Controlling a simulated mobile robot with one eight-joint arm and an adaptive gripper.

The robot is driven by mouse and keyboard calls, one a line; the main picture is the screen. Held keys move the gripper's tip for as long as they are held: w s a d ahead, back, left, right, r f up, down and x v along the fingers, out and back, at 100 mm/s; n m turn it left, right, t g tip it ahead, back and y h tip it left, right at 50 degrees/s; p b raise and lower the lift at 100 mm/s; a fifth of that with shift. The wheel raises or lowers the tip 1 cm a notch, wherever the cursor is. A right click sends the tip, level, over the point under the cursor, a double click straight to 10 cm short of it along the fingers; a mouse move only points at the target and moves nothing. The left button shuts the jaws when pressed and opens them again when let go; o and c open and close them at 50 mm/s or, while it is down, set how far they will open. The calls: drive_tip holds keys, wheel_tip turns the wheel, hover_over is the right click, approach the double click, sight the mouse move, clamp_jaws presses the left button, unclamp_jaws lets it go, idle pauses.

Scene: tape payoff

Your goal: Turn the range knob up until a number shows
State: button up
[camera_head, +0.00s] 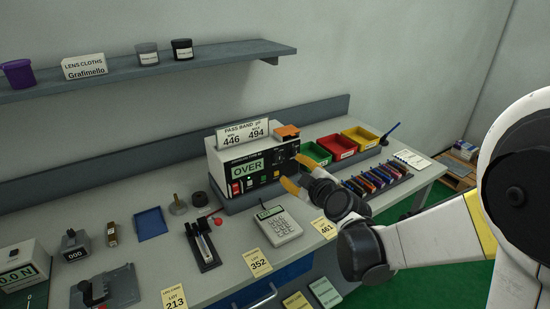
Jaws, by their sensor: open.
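A white and black meter (216,160) stands on the bench, and its green display (248,169) reads OVER. Its front panel carries a red switch, small light-coloured buttons and dark knobs at the right side. My gripper (294,172) is open, with its orange-tipped fingers apart just in front of the panel's right end. The fingers and the view angle partly hide that end, so I cannot tell whether they touch the range knob. A sign (243,132) on top of the meter reads PASS BAND, 446 and 494.
Green (316,153), red (337,147) and yellow (360,139) bins stand right of the meter, behind a rack of coloured parts (377,178). A calculator-like device (280,226) and a red-knobbed lever fixture (202,245) sit in front. A shelf (200,62) hangs above.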

sight(280, 160)
drive_tip(key=b+x, duration=0.3)
drive_tip(key=x, duration=0.7)
drive_tip(key=shift+w+a, duration=0.1)
drive_tip(key=shift+w, duration=0.15)
clamp_jaws()
